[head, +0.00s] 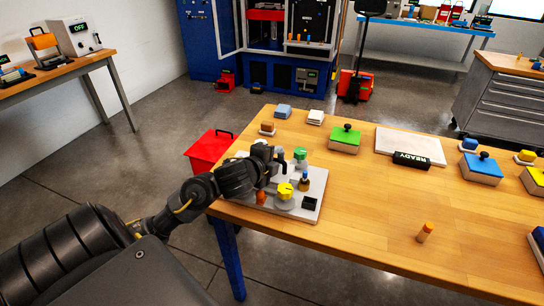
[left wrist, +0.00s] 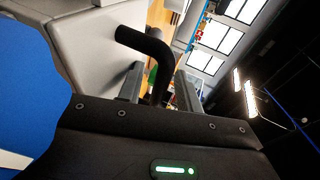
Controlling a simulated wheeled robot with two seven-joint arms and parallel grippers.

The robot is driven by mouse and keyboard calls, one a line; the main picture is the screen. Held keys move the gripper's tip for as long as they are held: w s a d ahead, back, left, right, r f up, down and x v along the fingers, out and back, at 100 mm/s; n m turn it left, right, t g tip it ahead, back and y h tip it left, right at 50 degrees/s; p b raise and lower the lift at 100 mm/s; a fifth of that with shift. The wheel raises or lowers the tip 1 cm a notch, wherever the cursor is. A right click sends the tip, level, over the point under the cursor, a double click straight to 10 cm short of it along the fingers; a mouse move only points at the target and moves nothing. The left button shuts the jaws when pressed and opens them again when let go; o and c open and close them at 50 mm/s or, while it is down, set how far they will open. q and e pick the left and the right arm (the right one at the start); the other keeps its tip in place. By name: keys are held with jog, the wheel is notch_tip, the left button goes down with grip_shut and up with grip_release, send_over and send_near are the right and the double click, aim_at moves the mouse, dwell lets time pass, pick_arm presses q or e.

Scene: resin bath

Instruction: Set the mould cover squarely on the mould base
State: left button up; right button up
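Box-like blocks with coloured tops and knobs stand on the wooden table: a green-topped one (head: 345,138), a blue-topped one (head: 480,168) and a yellow-topped one (head: 534,180) at the right edge. I cannot tell which is the mould cover or the mould base. My left gripper (head: 272,162) is over a grey panel (head: 310,207) with coloured knobs at the table's left end. In the left wrist view, a bent black handle (left wrist: 150,45) on a pale grey body reaches between its fingers (left wrist: 160,90). A gap shows beside the handle, so the fingers look open. My right gripper is out of view.
A white slab (head: 400,142) with a black READY sign (head: 412,160) lies mid-table. A small orange-topped piece (head: 425,232) stands near the front. A red box (head: 207,152) is beyond the left edge. The table's front middle is mostly clear.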

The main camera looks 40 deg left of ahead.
pick_arm(q)
jog(key=p+v, duration=0.1)
jog(key=v, duration=0.5)
jog(key=shift+p, duration=0.3)
jog(key=shift+p+v, duration=2.45)
jog(key=shift+p, duration=0.75)
jog(key=shift+a, duration=0.1)
